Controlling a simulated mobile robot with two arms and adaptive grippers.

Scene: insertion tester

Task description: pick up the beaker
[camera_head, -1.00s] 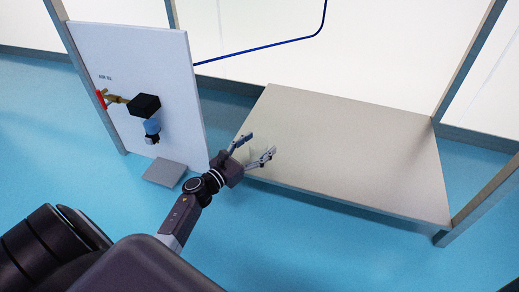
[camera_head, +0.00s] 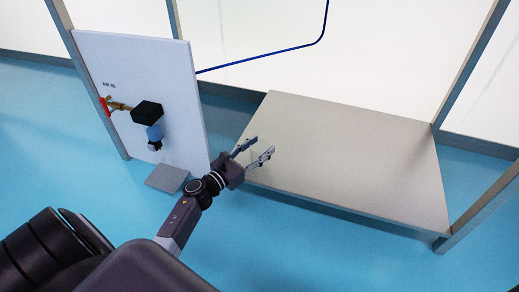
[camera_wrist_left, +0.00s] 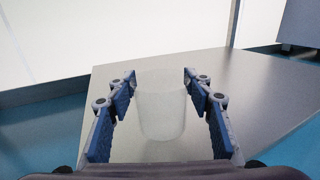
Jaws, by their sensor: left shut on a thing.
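The beaker (camera_wrist_left: 161,105) is a clear, faintly visible cylinder in the left wrist view. It stands upright between the two fingers of my left gripper (camera_wrist_left: 160,82), whose tips are at its sides near the rim. My left gripper is shut on the beaker. In the head view my left gripper (camera_head: 261,151) is over the left edge of the grey table (camera_head: 350,160); the beaker can hardly be made out there. I cannot tell whether its base touches the table. My right gripper is not in view.
A white upright panel (camera_head: 180,80) with a black block (camera_head: 147,113), a blue part (camera_head: 154,132) and a brass fitting with a red end (camera_head: 106,106) stands at the left. A grey plate (camera_head: 167,178) lies by its foot. Metal posts frame the table, whose top is otherwise clear.

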